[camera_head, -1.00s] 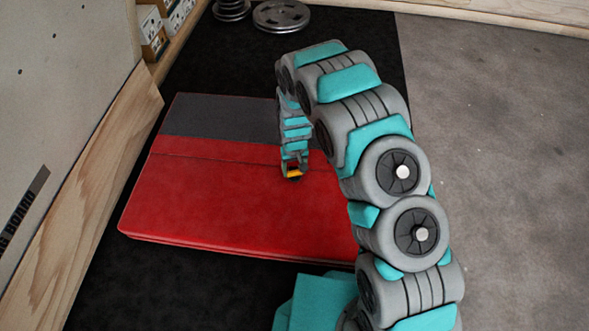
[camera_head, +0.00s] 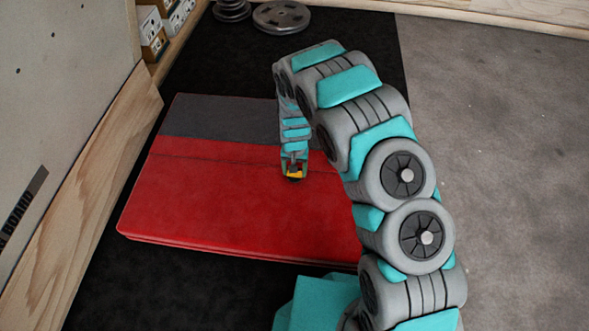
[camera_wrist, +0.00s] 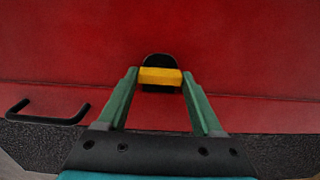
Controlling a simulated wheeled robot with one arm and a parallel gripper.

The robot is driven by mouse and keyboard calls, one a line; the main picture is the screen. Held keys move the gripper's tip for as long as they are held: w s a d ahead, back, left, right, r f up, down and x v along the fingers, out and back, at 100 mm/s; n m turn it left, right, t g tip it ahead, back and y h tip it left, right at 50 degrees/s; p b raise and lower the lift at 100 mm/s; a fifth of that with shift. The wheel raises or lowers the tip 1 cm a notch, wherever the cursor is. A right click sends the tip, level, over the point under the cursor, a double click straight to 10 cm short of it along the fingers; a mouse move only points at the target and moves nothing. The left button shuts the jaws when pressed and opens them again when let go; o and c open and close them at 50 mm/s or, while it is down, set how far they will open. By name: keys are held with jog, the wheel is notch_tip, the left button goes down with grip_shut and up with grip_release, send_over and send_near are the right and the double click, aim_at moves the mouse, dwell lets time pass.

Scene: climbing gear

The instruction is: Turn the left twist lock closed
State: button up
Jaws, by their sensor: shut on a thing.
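The twist lock shows in the wrist view as a yellow bar (camera_wrist: 160,76) on a dark round base (camera_wrist: 157,60), set in a red surface. My gripper (camera_wrist: 160,78) is shut on the yellow bar, with one green finger at each end of it. In the head view my gripper (camera_head: 295,174) points down at the red pad, and a bit of yellow (camera_head: 296,175) shows between the fingers. The lock's base is mostly hidden there. I cannot see a second lock.
The red and grey pad (camera_head: 220,205) lies on a black mat (camera_head: 190,280). A black handle (camera_wrist: 45,113) shows at left in the wrist view. A wooden-edged board (camera_head: 100,160) stands at left. Weight plates (camera_head: 281,16) lie at the back. Bare grey floor (camera_head: 500,150) is at right.

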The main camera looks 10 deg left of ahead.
jog(key=shift+w, duration=0.1)
jog(key=o, duration=1.4)
jog(key=shift+c, duration=0.2)
jog(key=shift+r, duration=0.1)
jog(key=shift+r, duration=3.9)
jog(key=shift+r, duration=0.1)
jog(key=s+d+r+p, duration=0.1)
jog(key=s+d+r, duration=0.4)
jog(key=d+r, duration=0.5)
jog(key=s+d+r+p, duration=0.2)
jog(key=s+d+r, duration=0.4)
jog(key=r, duration=0.7)
jog(key=s+d+r, duration=0.3)
jog(key=s+r, duration=0.1)
jog(key=s, duration=0.3)
jog(key=s+d+r+g+p, duration=0.1)
jog(key=s+d+r, duration=0.2)
jog(key=s, duration=0.5)
jog(key=s+d+r, duration=0.3)
jog(key=s+r, duration=0.2)
jog(key=s, duration=0.2)
jog(key=shift+s+d+g+p, duration=0.3)
jog(key=shift+s+g+p, duration=0.1)
